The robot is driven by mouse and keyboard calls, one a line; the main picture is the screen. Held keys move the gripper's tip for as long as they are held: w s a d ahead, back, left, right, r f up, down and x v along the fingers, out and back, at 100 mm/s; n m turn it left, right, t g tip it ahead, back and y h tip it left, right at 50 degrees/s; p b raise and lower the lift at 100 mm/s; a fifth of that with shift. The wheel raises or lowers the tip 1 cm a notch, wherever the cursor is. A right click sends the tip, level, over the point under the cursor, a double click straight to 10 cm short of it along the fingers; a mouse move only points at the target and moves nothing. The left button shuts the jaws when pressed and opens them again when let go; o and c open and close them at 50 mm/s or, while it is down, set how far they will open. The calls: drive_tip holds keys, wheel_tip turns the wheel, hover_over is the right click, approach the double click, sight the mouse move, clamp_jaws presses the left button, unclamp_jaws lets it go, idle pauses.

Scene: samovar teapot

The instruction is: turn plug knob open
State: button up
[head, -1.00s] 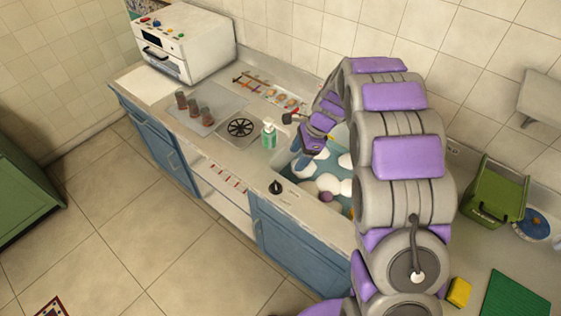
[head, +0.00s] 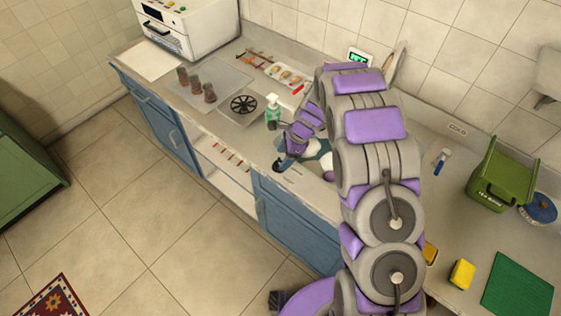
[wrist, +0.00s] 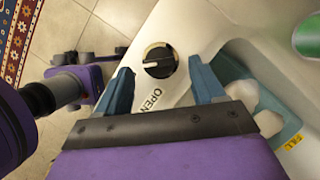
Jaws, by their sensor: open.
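The plug knob (wrist: 159,61) is a round black knob with a light pointer line, set on the pale counter edge beside the sink. The word OPEN is printed next to it in the wrist view. My gripper (wrist: 162,82) is open, with its two blue fingers on either side of the knob's near side and nothing between them but the counter and knob. Whether the fingers touch the knob cannot be told. In the head view my gripper (head: 284,163) is down at the counter's front edge, and the knob is mostly hidden by it.
The sink basin (wrist: 240,75) with pale round items lies right of the knob in the wrist view. A green soap bottle (head: 273,112) stands by the drain. A green bin (head: 497,180), a yellow sponge (head: 462,273) and a green mat (head: 517,284) are on the right counter.

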sight(280, 161)
drive_tip(key=shift+x, duration=1.55)
drive_tip(key=c, duration=1.1)
